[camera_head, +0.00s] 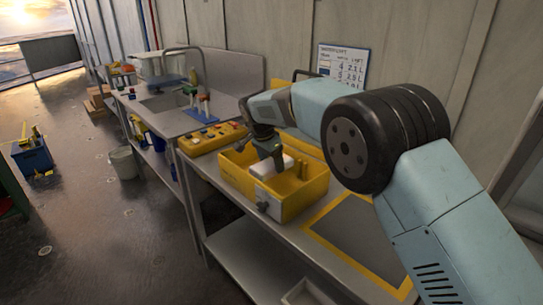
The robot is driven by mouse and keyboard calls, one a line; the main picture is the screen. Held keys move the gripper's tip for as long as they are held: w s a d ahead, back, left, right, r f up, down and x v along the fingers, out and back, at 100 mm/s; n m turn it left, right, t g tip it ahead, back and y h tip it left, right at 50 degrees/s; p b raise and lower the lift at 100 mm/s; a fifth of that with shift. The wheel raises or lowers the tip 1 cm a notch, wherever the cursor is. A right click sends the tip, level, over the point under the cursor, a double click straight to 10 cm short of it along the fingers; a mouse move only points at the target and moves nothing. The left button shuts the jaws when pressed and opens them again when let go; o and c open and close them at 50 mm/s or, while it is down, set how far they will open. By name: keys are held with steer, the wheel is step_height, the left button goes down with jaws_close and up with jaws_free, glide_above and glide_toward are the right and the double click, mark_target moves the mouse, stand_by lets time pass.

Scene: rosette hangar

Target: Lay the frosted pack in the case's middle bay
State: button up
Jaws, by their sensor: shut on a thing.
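The yellow case (295,205) stands open on the bench, with its lid raised behind it. My gripper (274,160) points down into the case and is shut on a whitish block, which looks like the frosted pack (285,165). The pack is at about the height of the case's rim or a little below it, toward the left and middle of the opening. I cannot tell whether it touches the case floor. The bay dividers are mostly hidden by the front wall, the pack and my gripper.
A yellow tray with small coloured parts (212,138) sits left of the case. A grey mat with a yellow border (360,235) lies clear to the right. Farther left are a blue rack (200,117) and a sink (165,103). A wall sign (342,64) hangs behind.

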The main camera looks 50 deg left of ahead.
steer(key=shift+f, duration=2.45)
steer(key=o, duration=1.6)
steer(key=v, duration=1.3)
steer(key=shift+r, duration=0.3)
steer(key=shift+s, duration=0.1)
